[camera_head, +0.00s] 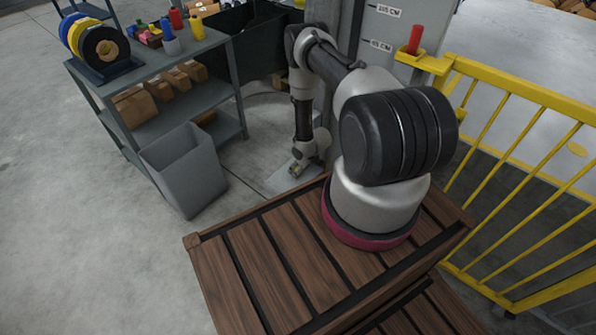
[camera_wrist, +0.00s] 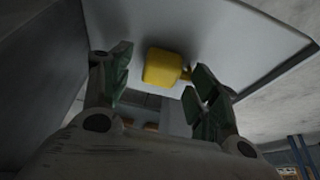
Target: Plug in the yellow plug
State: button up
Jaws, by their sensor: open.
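The yellow plug (camera_wrist: 163,68) shows in the wrist view as a small rounded block against a pale grey surface (camera_wrist: 215,35), with a small yellow part at its right side. My gripper (camera_wrist: 161,82) is open, with one dark green finger pad on each side of the plug in the picture. The right finger looks close to the plug's small side part; I cannot tell whether they touch. In the head view my gripper (camera_head: 300,167) is low near the floor beyond the wooden pallet, small and partly unclear. The socket cannot be made out.
A slatted wooden pallet (camera_head: 258,262) lies in front. A grey bin (camera_head: 184,168) and a shelf table (camera_head: 150,65) with spools and bottles stand left. A yellow railing (camera_head: 520,88) runs along the right. Bare floor is free at the left.

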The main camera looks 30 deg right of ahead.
jog(key=shift+f, duration=0.25)
jog(key=shift+a, duration=0.1)
jog(key=shift+c, duration=0.2)
jog(key=c, duration=1)
jog(key=shift+r, duration=0.1)
